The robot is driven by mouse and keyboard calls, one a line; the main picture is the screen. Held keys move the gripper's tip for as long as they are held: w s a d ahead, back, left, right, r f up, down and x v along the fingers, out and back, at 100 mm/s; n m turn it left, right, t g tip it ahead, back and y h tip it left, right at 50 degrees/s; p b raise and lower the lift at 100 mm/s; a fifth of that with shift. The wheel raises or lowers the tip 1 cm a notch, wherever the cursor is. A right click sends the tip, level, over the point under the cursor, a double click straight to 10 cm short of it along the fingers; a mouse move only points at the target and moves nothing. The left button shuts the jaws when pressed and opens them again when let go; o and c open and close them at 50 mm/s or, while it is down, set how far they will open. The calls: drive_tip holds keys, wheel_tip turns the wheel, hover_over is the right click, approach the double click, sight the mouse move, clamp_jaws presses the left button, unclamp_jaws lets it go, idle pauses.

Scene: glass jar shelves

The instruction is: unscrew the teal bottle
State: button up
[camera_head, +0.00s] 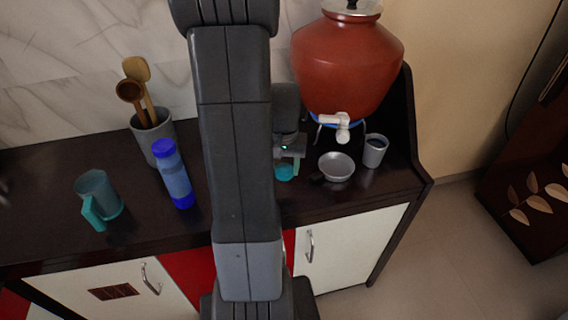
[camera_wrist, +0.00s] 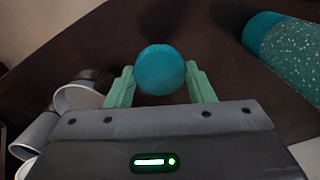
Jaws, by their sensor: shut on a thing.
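My gripper (camera_wrist: 160,85) is shut on a round teal cap (camera_wrist: 160,68), with its pale green fingers on either side of it. The cap also shows below my gripper in the head view (camera_head: 284,172). The teal bottle (camera_wrist: 294,57) has a speckled body and a plain teal end, and is at the right of the wrist view, cut off by the frame edge. It is apart from the cap. In the head view my arm seems to hide the bottle.
Left are a blue bottle (camera_head: 175,180), a mug (camera_head: 103,193) and a spoon holder (camera_head: 153,132).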

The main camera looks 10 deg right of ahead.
sight(284, 189)
drive_tip(key=shift+f, duration=0.1)
drive_tip(key=shift+f+b, duration=2.35)
drive_tip(key=shift+f, duration=0.45)
drive_tip(key=shift+f+b, duration=0.5)
drive_tip(key=shift+f, duration=0.1)
drive_tip(key=o, duration=1)
drive_tip(key=shift+r, duration=0.1)
drive_tip(key=shift+r+p, duration=3.15)
drive_tip(key=shift+r, duration=0.8)
drive_tip(key=shift+r, duration=0.1)
